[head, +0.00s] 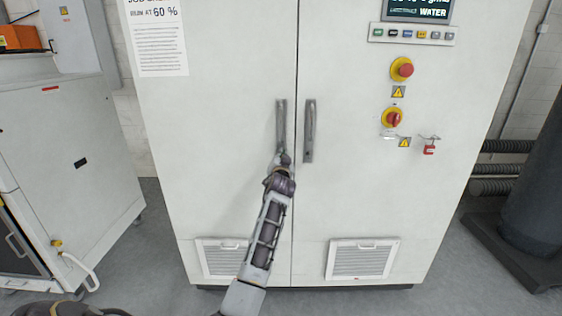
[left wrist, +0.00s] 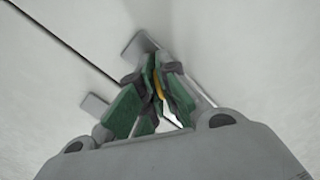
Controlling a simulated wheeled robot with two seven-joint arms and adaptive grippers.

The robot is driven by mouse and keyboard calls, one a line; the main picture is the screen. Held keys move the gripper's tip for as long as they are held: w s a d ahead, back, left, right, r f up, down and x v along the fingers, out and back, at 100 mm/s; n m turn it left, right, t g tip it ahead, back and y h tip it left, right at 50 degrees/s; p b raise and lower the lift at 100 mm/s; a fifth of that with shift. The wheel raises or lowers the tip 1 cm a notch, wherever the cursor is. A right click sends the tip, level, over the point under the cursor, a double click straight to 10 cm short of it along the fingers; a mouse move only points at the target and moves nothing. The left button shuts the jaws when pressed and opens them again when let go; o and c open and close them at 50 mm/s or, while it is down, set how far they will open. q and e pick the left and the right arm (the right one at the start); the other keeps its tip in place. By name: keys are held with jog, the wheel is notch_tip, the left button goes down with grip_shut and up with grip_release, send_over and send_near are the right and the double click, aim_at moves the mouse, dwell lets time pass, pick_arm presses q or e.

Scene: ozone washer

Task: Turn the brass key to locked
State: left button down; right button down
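My left gripper (head: 283,158) is at the lower end of the left door handle (head: 281,118) of the white cabinet. In the left wrist view its green-padded fingers (left wrist: 156,72) are drawn close together around a thin yellow piece, which looks like the brass key (left wrist: 159,88). Most of the key is hidden by the fingers, so its angle and whether it is at locked are unclear. The grey handle end shows just beyond the fingertips. In the head view the key is hidden behind my gripper. My right gripper is in neither view.
The right door handle (head: 310,131) stands close to the right of my gripper. Red-and-yellow knobs (head: 402,69) and a red padlock (head: 429,149) are on the right door. Vent grilles (head: 363,259) are low on the doors. A smaller white cabinet (head: 62,165) stands left.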

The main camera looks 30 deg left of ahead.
aim_at(281, 134)
pick_arm(q)
jog(key=n, duration=0.2)
jog(key=shift+f+n+b, duration=0.15)
jog(key=shift+n+b, duration=0.2)
jog(key=shift+n, duration=1.45)
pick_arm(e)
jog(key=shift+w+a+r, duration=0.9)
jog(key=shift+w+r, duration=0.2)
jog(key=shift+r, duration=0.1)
pick_arm(q)
jog(key=c, duration=1.7)
grip_release()
jog(key=shift+o, duration=0.2)
jog(key=shift+r, duration=0.2)
jog(key=shift+r, duration=4.9)
